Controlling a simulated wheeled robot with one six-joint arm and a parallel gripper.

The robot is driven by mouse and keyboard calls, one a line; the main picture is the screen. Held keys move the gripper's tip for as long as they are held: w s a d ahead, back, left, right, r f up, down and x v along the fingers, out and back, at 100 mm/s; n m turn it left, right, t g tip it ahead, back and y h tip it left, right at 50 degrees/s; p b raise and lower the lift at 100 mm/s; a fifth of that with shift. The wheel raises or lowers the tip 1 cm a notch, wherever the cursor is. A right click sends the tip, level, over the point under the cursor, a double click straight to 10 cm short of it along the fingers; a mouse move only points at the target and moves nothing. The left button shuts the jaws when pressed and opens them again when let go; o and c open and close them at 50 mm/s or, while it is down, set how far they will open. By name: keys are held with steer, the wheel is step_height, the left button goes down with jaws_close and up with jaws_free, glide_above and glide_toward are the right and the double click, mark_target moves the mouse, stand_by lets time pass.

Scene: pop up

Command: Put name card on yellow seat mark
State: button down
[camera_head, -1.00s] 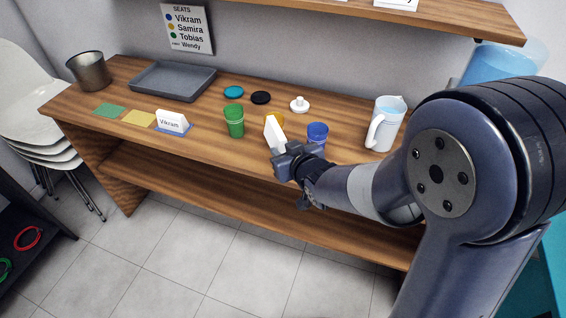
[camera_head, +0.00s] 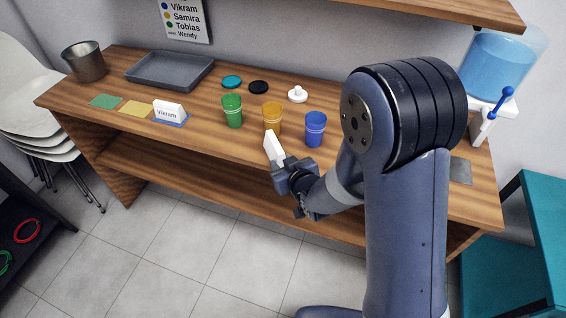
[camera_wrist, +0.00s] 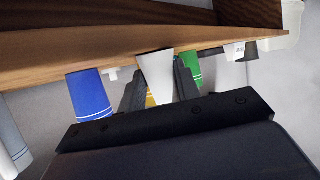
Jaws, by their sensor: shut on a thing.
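My gripper (camera_head: 280,161) is shut on a white name card (camera_head: 273,147), held tilted near the table's front edge, in front of the yellow cup. In the wrist view the card (camera_wrist: 157,75) sits between my fingers; no writing on it is readable. The yellow seat mark (camera_head: 136,108) lies flat and bare on the table at left, well left of my gripper. The green seat mark (camera_head: 104,101) is left of it, also bare. A white card reading Vikram (camera_head: 168,111) stands on the blue seat mark (camera_head: 176,123), just right of the yellow one.
A green cup (camera_head: 232,110), yellow cup (camera_head: 271,116) and blue cup (camera_head: 315,130) stand behind my gripper. A grey tray (camera_head: 170,72) and metal bucket (camera_head: 84,60) are at the back left. A seat list (camera_head: 184,20) hangs on the wall. A water dispenser (camera_head: 505,65) is at right.

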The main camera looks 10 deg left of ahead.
steer(key=shift+f, duration=0.15)
steer(key=c, duration=1)
jaws_free()
